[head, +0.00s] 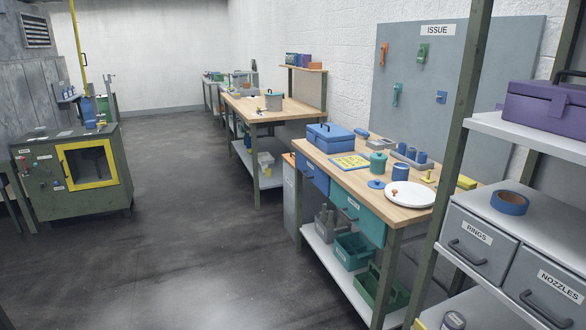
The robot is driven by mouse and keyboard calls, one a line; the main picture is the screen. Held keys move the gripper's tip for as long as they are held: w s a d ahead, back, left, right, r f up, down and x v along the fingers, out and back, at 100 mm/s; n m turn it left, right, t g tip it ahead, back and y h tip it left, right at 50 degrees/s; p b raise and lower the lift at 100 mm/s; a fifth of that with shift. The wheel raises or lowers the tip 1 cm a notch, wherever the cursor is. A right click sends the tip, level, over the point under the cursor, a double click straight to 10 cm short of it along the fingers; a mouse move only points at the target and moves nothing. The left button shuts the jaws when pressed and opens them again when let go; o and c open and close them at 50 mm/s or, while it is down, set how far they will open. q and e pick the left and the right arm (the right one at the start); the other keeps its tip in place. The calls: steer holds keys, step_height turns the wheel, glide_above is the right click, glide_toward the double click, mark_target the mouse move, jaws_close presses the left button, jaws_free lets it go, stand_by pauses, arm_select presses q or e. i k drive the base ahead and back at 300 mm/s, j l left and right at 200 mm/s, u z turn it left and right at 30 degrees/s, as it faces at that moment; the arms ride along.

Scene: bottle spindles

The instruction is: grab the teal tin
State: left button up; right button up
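A small teal tin (378,164), round with a lid, stands upright on the wooden top of the near workbench (330,172). It is just right of a yellow sheet (350,162) and left of a grey tray holding blue cylinders (411,155). Neither of my grippers shows in the head view.
A blue toolbox (330,137), a blue cup (400,172) and a white plate (409,194) share the near bench. A shelf rack with labelled drawers (478,241) stands at the right. A green cabinet (75,170) is at left. The dark floor (200,230) between is clear.

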mark_target(376, 167)
steer(key=i+j+z, duration=0.1)
steer(key=i+z, duration=0.4)
steer(key=i+j+z, duration=0.3)
steer(key=i+z, duration=0.2)
steer(key=i+j+z, duration=0.3)
steer(key=j+z, duration=0.15)
steer(key=i+j+z, duration=0.3)
steer(key=j+z, duration=0.2)
